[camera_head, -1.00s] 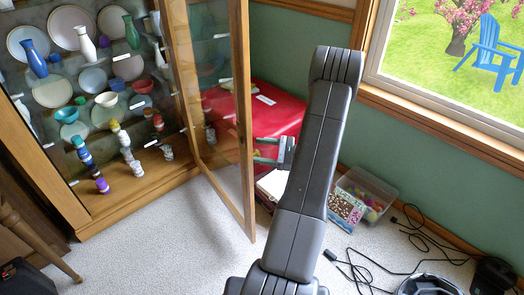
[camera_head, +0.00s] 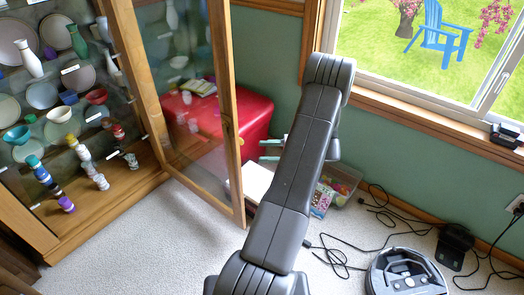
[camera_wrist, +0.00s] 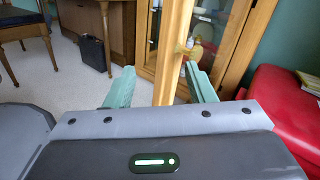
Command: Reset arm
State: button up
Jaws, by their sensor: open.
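My arm reaches up and forward across the middle of the head view, with my gripper (camera_head: 270,149) partly hidden behind it. The gripper's green fingers show to the left of the arm, in front of the red chest. In the wrist view my gripper (camera_wrist: 158,88) has its two green fingers spread apart with nothing held between them. The wooden edge of the open cabinet door (camera_wrist: 176,50) shows beyond and between the fingers. I cannot tell how far the fingers are from it.
A glass-fronted cabinet (camera_head: 150,190) with vases and dishes stands at left, its door (camera_head: 238,165) swung open. A red chest (camera_head: 255,115), a clear bin (camera_head: 345,180), cables and a robot vacuum (camera_head: 405,272) lie around. Carpet (camera_head: 150,240) is clear at front left.

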aim_at(238, 151)
jog(key=shift+w+a+f+b, duration=0.1)
jog(key=shift+a+b, duration=0.2)
jog(key=shift+a, duration=1.45)
jog(key=shift+w+a+b, duration=0.1)
jog(key=shift+a+b, duration=0.2)
jog(key=shift+a, duration=1.45)
